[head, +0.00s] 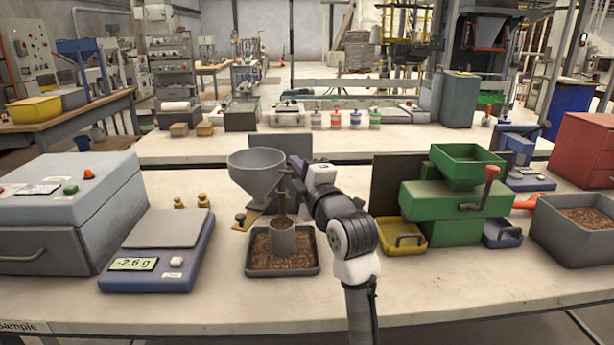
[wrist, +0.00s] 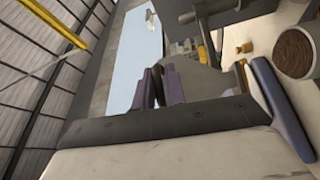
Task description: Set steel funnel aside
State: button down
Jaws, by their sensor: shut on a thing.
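The steel funnel (head: 257,175) is a grey cone with a wide rim, mouth up, in the middle of the head view. Its narrow end is up and to the left of a grey cup of brown pellets (head: 282,243), and whether the two touch is unclear. My gripper (head: 290,168) reaches the funnel's right side, its fingertips partly hidden. In the wrist view, the purple fingers of my gripper (wrist: 161,86) are close together at the edge of the grey funnel (wrist: 205,82). My gripper is shut on the funnel. The pellet cup also shows in the wrist view (wrist: 296,72).
The cup stands in a dark pellet tray (head: 263,271). A blue scale (head: 150,278) reading -2.6 g stands left, with small brass weights (head: 203,201) behind it. A green machine (head: 447,216) and a grey pellet bin (head: 560,245) stand right. The front table strip is clear.

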aim_at(231, 157)
jog(key=a+m+h, duration=0.2)
jog(key=a+h, duration=0.1)
jog(key=a+m+t+h+p, duration=0.1)
jog(key=a+m+h, duration=0.1)
jog(key=h, duration=0.1)
jog(key=a+m+h, duration=0.1)
jog(key=a+h, duration=0.2)
jog(key=shift+a+r+m+t+h, duration=0.3)
jog(key=shift+a+r+m, duration=0.05)
jog(key=shift+r+m, duration=0.05)
jog(key=w+a+m+g+h, duration=0.1)
jog(key=a+m+h, duration=0.1)
jog(key=h, duration=0.1)
jog(key=w+a+m+g+h+p, duration=0.1)
jog(key=a+h, duration=0.1)
jog(key=h, duration=0.1)
jog(key=w+a+m+g+h+p, duration=0.1)
jog(key=w+a+m+h, duration=0.1)
jog(key=h, duration=0.1)
jog(key=shift+a+m, duration=0.2)
jog(key=shift+m, duration=0.1)
jog(key=shift+w+a+m+g+h, duration=0.45)
jog(key=shift+w+m+g+h, duration=0.15)
jog(key=shift+g+h, duration=0.15)
jog(key=shift+w+a+m+g+h, duration=0.4)
jog(key=shift+w+m+g+h, duration=0.2)
jog(key=shift+g+h, duration=0.15)
